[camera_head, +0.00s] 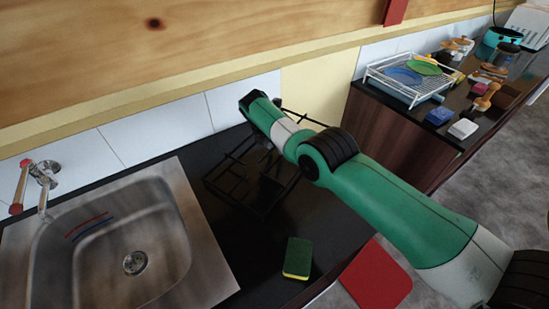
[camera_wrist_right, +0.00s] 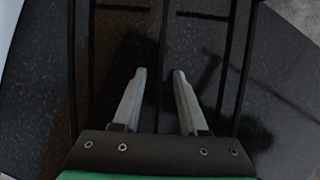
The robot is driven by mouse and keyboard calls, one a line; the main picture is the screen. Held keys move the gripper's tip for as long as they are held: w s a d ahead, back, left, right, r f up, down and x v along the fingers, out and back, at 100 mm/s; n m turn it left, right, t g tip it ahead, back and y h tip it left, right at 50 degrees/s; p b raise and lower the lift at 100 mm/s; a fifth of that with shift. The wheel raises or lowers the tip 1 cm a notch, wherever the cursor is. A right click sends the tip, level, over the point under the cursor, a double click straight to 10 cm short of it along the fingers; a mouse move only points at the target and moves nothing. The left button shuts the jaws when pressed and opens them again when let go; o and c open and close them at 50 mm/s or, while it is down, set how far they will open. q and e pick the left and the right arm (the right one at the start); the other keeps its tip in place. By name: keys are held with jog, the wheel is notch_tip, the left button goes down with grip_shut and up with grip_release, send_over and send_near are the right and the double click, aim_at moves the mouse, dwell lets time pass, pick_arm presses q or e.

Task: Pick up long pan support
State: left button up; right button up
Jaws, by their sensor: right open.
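The long pan support (camera_head: 232,172) is a black wire rack on the dark counter, right of the sink, partly covered by my right arm in the head view. In the right wrist view its long bars (camera_wrist_right: 243,70) run up the picture, with short cross bars near the top. My right gripper (camera_wrist_right: 159,72) is open and empty above the rack. A middle bar of the rack shows in the gap between its two fingers; I cannot tell how far below them it is. The head view does not show the right fingertips clearly. My left gripper is out of view.
A steel sink (camera_head: 190,245) with a tap (camera_head: 42,178) is at the left. A green and yellow sponge (camera_head: 297,257) lies near the counter's front, beside a red board (camera_head: 376,276). A dish rack (camera_head: 408,75) stands on the far right counter. The tiled wall is close behind.

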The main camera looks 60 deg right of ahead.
jog(key=shift+c, duration=0.3)
grip_shut()
dwell(1.1)
jog(key=shift+r, duration=0.1)
